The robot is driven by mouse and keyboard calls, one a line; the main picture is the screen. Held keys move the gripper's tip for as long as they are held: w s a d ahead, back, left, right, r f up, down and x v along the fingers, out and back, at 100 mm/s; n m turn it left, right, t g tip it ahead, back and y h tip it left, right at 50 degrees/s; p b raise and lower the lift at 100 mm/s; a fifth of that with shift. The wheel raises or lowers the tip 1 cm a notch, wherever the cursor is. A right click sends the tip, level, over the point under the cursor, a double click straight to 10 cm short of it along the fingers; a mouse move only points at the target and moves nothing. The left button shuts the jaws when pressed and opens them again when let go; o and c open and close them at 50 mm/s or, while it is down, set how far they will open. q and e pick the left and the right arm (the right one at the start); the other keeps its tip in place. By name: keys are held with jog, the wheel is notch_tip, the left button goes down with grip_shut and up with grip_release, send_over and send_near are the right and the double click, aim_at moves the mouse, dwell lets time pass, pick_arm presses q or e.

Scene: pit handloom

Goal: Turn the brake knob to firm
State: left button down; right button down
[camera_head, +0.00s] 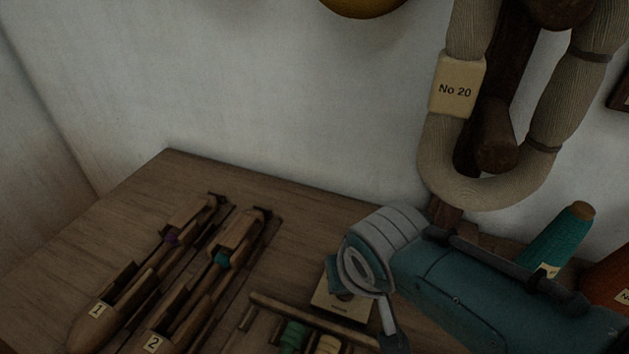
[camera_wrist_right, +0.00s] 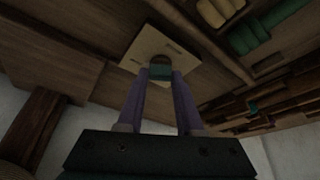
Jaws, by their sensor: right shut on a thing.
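The brake knob (camera_wrist_right: 160,69) is a small round brown piece on a pale square plate (camera_wrist_right: 148,46) in the right wrist view. My right gripper (camera_wrist_right: 160,80) has its two fingers on either side of the knob and is shut on it. In the head view the pale plate (camera_head: 352,310) lies on the table, partly covered by my right wrist and gripper, which come in from the right. The knob is mostly hidden there, and the lettering on the plate is too small to read. My left gripper is not in view.
Wooden shuttles labelled 1 (camera_head: 97,311) and 2 (camera_head: 153,344) lie at left on the table (camera_head: 120,215). Green (camera_head: 293,337) and cream bobbins lie in a rack in front of the plate.

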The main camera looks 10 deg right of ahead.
dwell(0.6)
jog(key=c, duration=0.6)
grip_release()
jog(key=shift+o, duration=0.2)
jog(key=p+v, duration=0.7)
jog(key=v, duration=0.3)
jog(key=shift+p, duration=0.3)
